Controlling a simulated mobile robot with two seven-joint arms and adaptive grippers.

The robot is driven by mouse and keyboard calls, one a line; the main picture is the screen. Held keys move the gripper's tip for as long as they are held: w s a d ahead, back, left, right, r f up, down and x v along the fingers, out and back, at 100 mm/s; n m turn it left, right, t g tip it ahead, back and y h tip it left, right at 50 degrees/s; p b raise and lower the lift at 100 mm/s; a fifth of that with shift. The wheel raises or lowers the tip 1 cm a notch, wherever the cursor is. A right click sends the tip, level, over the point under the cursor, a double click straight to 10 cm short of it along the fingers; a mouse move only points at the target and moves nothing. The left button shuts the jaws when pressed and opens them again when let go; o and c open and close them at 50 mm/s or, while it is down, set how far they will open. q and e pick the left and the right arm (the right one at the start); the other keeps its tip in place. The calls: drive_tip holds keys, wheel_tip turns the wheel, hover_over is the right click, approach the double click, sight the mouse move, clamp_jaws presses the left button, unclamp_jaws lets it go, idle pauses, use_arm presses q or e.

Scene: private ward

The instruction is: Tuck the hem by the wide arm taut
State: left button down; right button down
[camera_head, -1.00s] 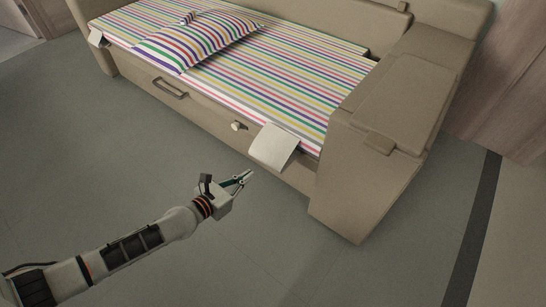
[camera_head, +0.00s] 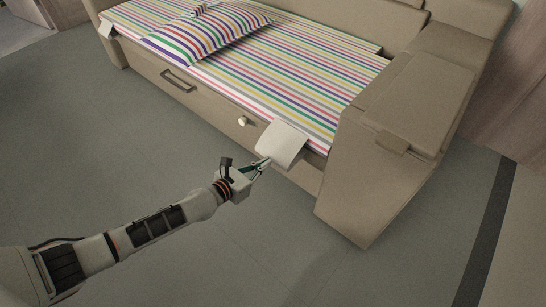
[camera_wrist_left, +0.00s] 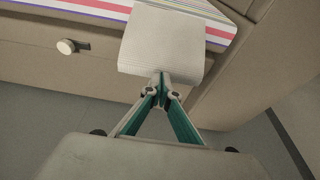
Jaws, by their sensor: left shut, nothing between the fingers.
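The striped sheet (camera_head: 290,85) covers the seat of the beige sofa bed. Its white hem flap (camera_head: 282,143) hangs over the front edge near the wide arm (camera_head: 385,140) at the right. In the left wrist view the flap (camera_wrist_left: 160,45) fills the upper middle. My left gripper (camera_head: 264,163) is shut and empty, its tips at the flap's lower edge. In the left wrist view the fingertips (camera_wrist_left: 161,77) meet just at that edge; whether they touch the cloth I cannot tell. My right gripper is not in view.
A striped pillow (camera_head: 208,33) lies on the sheet. A round knob (camera_head: 243,121) and a drawer handle (camera_head: 178,81) stick out of the sofa front. Another white flap (camera_head: 106,28) hangs at the far left. The grey floor in front is clear.

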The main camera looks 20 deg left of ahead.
sight(271, 156)
use_arm(q)
drive_tip(key=shift+w, duration=0.1)
drive_tip(key=shift+w+d, duration=0.25)
drive_tip(key=shift+w, duration=0.35)
idle(0.7)
drive_tip(key=shift+w+d+b, duration=0.2)
drive_tip(key=shift+w+d, duration=0.05)
drive_tip(key=shift+w, duration=0.35)
drive_tip(key=shift+w+d+b, duration=0.2)
drive_tip(key=shift+w, duration=0.4)
idle(1.5)
drive_tip(key=shift+s+a, duration=0.3)
drive_tip(key=shift+s, duration=0.55)
drive_tip(key=shift+w+d, duration=0.25)
drive_tip(key=shift+w, duration=0.5)
drive_tip(key=shift+w+d, duration=0.25)
drive_tip(key=shift+w, duration=0.5)
idle(1.0)
drive_tip(key=shift+s+a, duration=0.3)
drive_tip(key=shift+s, duration=0.55)
